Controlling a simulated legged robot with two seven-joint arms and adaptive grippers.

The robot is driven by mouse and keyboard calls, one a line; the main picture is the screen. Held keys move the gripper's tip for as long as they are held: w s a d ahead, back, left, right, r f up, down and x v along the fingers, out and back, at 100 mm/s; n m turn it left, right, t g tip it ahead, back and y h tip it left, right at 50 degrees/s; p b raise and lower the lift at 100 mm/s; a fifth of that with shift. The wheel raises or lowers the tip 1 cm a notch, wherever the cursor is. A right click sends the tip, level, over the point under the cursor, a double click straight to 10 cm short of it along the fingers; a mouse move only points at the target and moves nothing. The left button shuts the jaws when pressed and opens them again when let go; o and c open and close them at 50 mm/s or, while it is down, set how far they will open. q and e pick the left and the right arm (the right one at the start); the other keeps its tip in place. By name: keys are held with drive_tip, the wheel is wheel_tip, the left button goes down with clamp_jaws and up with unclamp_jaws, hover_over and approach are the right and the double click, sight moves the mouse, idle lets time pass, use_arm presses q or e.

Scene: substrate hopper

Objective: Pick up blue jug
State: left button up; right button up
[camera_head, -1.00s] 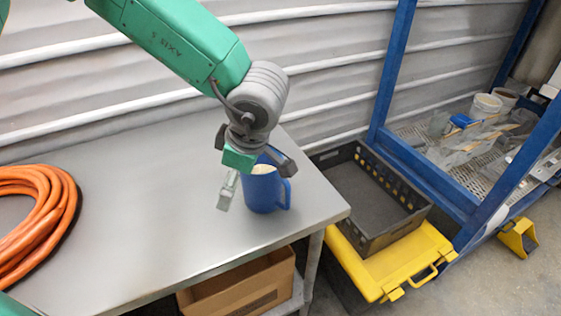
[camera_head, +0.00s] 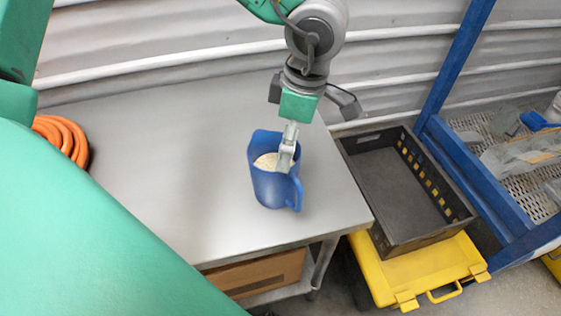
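The blue jug (camera_head: 268,188) stands on the grey metal table (camera_head: 180,205), near its right end. It is open at the top, with pale beige material inside and its handle (camera_head: 297,195) toward the lower right. My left gripper (camera_head: 285,165) comes down from above on a green and grey wrist. Its grey finger overlaps the jug's mouth and right rim, close to the handle. Only one finger shows clearly, so I cannot tell whether it touches or grips the jug. My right gripper is out of view.
An orange hose coil (camera_head: 65,138) lies at the table's left. A black crate (camera_head: 400,195) sits on a yellow case (camera_head: 425,270) right of the table. A blue frame (camera_head: 470,165) stands beyond. A cardboard box (camera_head: 255,275) is under the table. The table's middle is clear.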

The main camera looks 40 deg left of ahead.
use_arm(q)
drive_tip(key=f, duration=0.3)
drive_tip(key=a+f, duration=0.1)
drive_tip(key=f, duration=0.1)
drive_tip(key=shift+s+f, duration=0.1)
drive_tip(key=shift+s, duration=0.3)
drive_tip(key=c, duration=1.4)
wheel_tip(320, 180, up, 10)
drive_tip(key=shift+p, duration=0.35)
